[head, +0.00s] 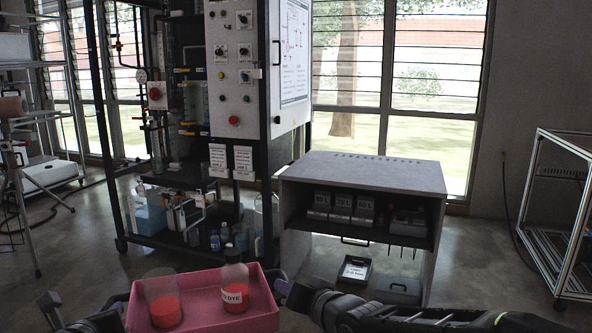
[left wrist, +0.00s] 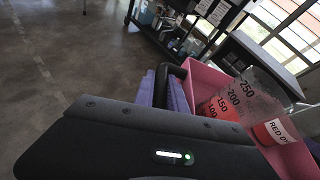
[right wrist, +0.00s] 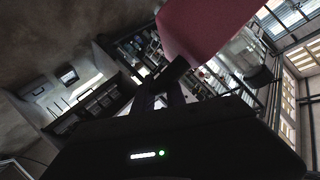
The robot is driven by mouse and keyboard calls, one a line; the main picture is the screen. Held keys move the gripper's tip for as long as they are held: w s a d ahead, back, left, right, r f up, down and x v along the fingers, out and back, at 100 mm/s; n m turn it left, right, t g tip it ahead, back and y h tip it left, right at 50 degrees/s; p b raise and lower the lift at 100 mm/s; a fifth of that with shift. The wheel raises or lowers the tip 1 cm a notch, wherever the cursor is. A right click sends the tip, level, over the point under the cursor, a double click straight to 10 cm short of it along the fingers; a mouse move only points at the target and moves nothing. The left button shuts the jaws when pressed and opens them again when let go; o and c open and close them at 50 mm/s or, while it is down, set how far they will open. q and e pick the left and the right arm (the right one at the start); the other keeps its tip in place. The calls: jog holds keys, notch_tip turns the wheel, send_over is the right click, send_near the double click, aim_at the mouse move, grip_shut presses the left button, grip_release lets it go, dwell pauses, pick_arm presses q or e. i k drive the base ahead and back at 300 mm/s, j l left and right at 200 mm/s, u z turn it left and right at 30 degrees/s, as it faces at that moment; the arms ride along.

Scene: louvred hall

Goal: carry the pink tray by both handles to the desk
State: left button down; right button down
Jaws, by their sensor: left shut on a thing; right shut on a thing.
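The pink tray (head: 204,292) is at the bottom of the head view, in front of me. On it stand a glass beaker of red liquid (head: 165,308) and a clear bottle of red liquid labelled as dye (head: 235,290). My left gripper (head: 116,307) is shut on the handle at the tray's left end; the dark handle (left wrist: 177,72) shows in the left wrist view. My right gripper (head: 283,291) is shut on the right-end handle, mostly hidden by the fingers. In the right wrist view the tray (right wrist: 200,28) shows from below. I cannot tell for sure which furniture is the desk.
A grey box-like unit (head: 375,172) with a flat, bare top stands ahead to the right, with several grey items on its shelf. A tall equipment rack (head: 232,80) stands ahead. A metal-framed cart (head: 565,215) is at the right.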

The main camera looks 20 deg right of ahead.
aim_at(365, 173)
jog(key=z, duration=0.65)
jog(key=i+l, duration=0.2)
jog(key=i, duration=0.3)
jog(key=i+l, duration=0.15)
jog(key=i, duration=0.4)
jog(key=i+l, duration=0.2)
jog(key=i, duration=0.3)
jog(key=i+l, duration=0.15)
jog(key=i, duration=0.35)
jog(key=i+l, duration=0.2)
jog(key=i, duration=0.35)
jog(key=i+l, duration=0.15)
jog(key=i, duration=0.35)
jog(key=i+l, duration=0.2)
jog(key=i, duration=0.3)
